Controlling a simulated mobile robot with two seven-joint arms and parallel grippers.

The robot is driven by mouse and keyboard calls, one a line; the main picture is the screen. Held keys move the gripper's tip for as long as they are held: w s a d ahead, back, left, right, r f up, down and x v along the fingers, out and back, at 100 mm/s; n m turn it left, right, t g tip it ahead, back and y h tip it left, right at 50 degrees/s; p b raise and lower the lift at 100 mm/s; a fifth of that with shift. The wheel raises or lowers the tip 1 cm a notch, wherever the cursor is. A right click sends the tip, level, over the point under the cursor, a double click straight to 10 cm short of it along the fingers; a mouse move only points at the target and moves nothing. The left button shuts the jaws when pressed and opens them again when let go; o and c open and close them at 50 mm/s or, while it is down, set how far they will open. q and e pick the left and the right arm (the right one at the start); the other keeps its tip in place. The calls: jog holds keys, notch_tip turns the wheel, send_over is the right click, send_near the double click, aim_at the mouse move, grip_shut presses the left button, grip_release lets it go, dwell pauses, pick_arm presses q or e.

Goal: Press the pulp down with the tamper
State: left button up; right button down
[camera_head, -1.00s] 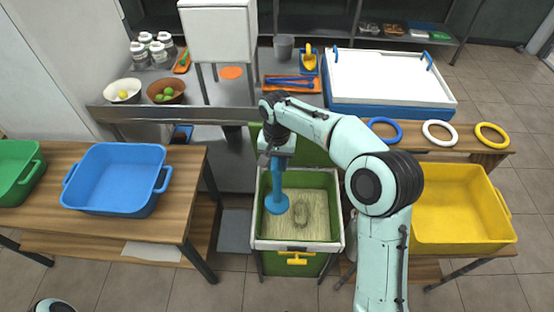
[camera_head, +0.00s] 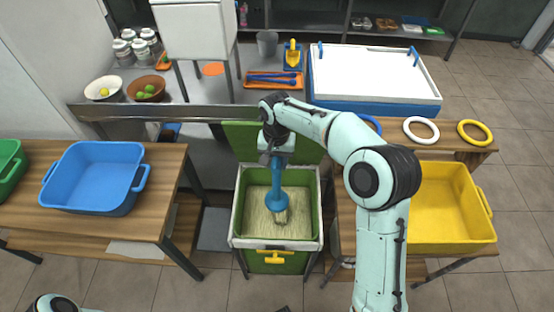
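The blue tamper (camera_head: 276,190) stands upright in the green bin, its round foot down at the pulp. The pulp (camera_head: 258,222) is a pale, fibrous layer across the bin floor, with a darker patch beside the tamper foot. The green bin (camera_head: 238,212) has a pale rim and a yellow handle on its front. My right gripper (camera_head: 277,158) is above the bin at the tamper's top and appears shut on it; the fingertips are hard to make out. My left arm shows only as a small piece at the bottom left edge; its gripper is out of view.
A blue tub (camera_head: 95,180) sits on the left wooden table. A yellow tub (camera_head: 440,205) stands at right, near white (camera_head: 421,130) and yellow rings (camera_head: 474,132). Behind is a metal counter with bowls, jars and a white-topped blue box (camera_head: 375,75). The bin's green lid (camera_head: 240,140) stands behind it.

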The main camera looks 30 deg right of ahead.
jog(key=b, duration=0.3)
send_near(277, 189)
jog(key=w+f, duration=0.1)
pick_arm(q)
notch_tip(277, 189, down, 8)
jog(key=b, duration=0.5)
jog(key=shift+t, duration=0.3)
pick_arm(e)
jog(key=shift+w+d+f, duration=0.1)
jog(key=shift+d+f, duration=0.1)
jog(key=shift+f, duration=1.55)
jog(key=shift+w+d+f, duration=0.1)
jog(key=shift+d+f, duration=0.05)
jog(key=shift+f, duration=1.6)
pick_arm(q)
jog(key=shift+s+f+b, duration=0.15)
jog(key=shift+f+b, duration=0.4)
jog(key=shift+b, duration=0.2)
pick_arm(e)
jog(key=shift+f, duration=0.9)
pick_arm(q)
jog(key=shift+f, duration=0.2)
pick_arm(e)
jog(key=shift+f, duration=0.35)
pick_arm(q)
jog(key=shift+f+b, duration=0.45)
jog(key=shift+b, duration=0.1)
pick_arm(e)
jog(key=shift+f, duration=0.85)
